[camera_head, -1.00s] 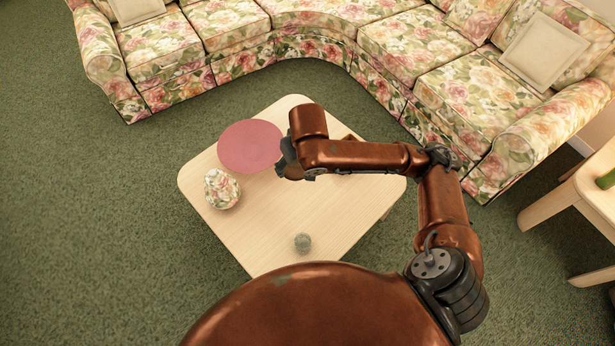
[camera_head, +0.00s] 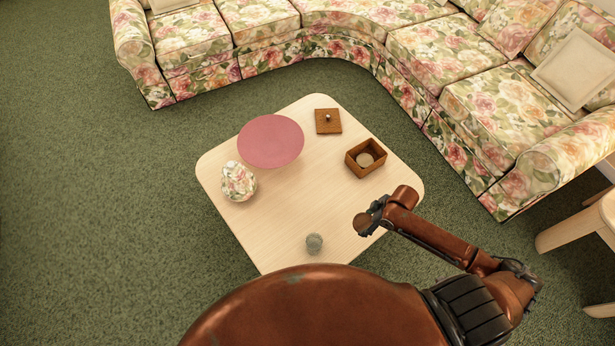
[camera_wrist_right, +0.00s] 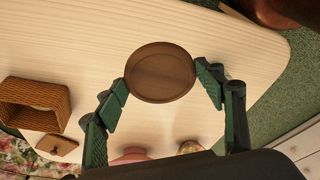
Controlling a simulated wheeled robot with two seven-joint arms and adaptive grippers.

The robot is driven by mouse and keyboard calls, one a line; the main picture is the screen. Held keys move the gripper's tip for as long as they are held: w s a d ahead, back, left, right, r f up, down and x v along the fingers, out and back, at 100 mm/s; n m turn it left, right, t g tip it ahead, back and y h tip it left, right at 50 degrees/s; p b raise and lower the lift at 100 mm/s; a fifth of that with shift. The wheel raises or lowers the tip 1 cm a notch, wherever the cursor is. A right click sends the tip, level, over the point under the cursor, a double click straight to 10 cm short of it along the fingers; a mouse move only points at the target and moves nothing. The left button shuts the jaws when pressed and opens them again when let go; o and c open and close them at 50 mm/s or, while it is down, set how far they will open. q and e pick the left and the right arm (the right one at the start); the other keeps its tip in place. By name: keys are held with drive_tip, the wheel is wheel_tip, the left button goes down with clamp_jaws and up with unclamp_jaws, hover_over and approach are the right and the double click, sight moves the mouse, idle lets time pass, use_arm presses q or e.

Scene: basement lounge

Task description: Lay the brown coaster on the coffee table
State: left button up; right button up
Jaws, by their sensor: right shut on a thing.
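The brown coaster (camera_head: 361,225) is a small round disc with a raised rim. My right gripper (camera_head: 368,218) is shut on it and holds it over the front right part of the pale wooden coffee table (camera_head: 290,212). In the right wrist view the coaster (camera_wrist_right: 160,72) sits between the two dark fingertips (camera_wrist_right: 160,84), gripped at opposite edges. The table top (camera_wrist_right: 95,45) lies beyond it. I cannot tell the exact height of the coaster above the table. My left gripper is not in view.
On the table are a pink round mat (camera_head: 271,141), a floral egg-shaped object (camera_head: 238,181), a small grey-green ball (camera_head: 314,243), an open brown box (camera_head: 352,166) with a pale round thing inside, and a knobbed lid (camera_head: 328,121). The table's middle is clear. A floral sofa (camera_head: 420,50) curves behind.

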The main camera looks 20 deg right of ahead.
drive_tip(key=s+d+f+n, duration=0.1)
drive_tip(key=s+d+f, duration=0.2)
drive_tip(key=s, duration=0.1)
drive_tip(key=b, duration=0.6)
hover_over(361, 211)
drive_tip(key=s+a, duration=0.1)
drive_tip(key=s, duration=0.1)
drive_tip(key=x, duration=0.3)
drive_tip(key=s+d+x, duration=0.1)
drive_tip(key=x, duration=0.5)
drive_tip(key=shift+s+d+f, duration=0.25)
drive_tip(key=shift+f, duration=0.2)
drive_tip(key=shift+w+f, duration=0.2)
drive_tip(key=shift+f, duration=0.1)
wheel_tip(361, 211, down, 3)
drive_tip(key=shift+r+b, duration=0.15)
drive_tip(key=shift+b, duration=0.65)
drive_tip(key=shift+w+f, duration=0.1)
drive_tip(key=shift+f, duration=0.2)
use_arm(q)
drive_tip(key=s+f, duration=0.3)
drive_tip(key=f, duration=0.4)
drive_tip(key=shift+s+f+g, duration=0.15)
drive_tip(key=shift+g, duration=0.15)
use_arm(e)
drive_tip(key=shift+r, duration=0.1)
